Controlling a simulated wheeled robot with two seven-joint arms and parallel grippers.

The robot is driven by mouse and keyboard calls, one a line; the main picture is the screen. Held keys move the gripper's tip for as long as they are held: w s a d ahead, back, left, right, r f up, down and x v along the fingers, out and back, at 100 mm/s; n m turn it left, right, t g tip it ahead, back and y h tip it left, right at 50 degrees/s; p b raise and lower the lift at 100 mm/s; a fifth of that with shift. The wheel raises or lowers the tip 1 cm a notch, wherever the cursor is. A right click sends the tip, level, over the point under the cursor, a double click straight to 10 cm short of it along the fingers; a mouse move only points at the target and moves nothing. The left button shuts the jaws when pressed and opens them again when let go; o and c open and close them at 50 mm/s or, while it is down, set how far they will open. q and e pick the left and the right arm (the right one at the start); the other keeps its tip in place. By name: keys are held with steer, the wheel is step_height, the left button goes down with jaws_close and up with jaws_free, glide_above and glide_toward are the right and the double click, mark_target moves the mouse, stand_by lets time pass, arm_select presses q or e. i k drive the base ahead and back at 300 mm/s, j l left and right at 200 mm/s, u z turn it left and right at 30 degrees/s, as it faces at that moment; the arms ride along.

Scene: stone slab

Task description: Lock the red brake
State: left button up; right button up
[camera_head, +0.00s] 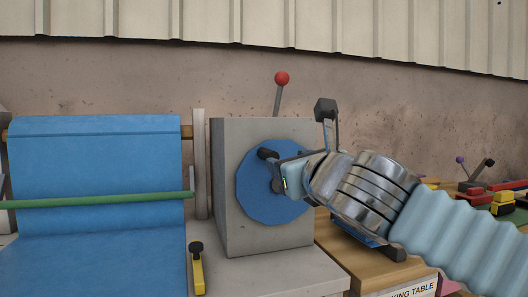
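The red brake is a thin grey lever with a red ball knob (282,78) on top, rising behind the top edge of a grey block (228,190). It leans slightly right. My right gripper (283,173) reaches in from the right in front of a blue disc (258,205) on the block's face. My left gripper is not in view.
Blue cloth (95,180) hangs at the left with a green rod (100,200) across it. A wooden table (340,250) and several coloured parts (500,198) are at the right. Space around the red knob looks clear.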

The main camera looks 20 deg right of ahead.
mark_target(282, 78)
steer(key=k, duration=1)
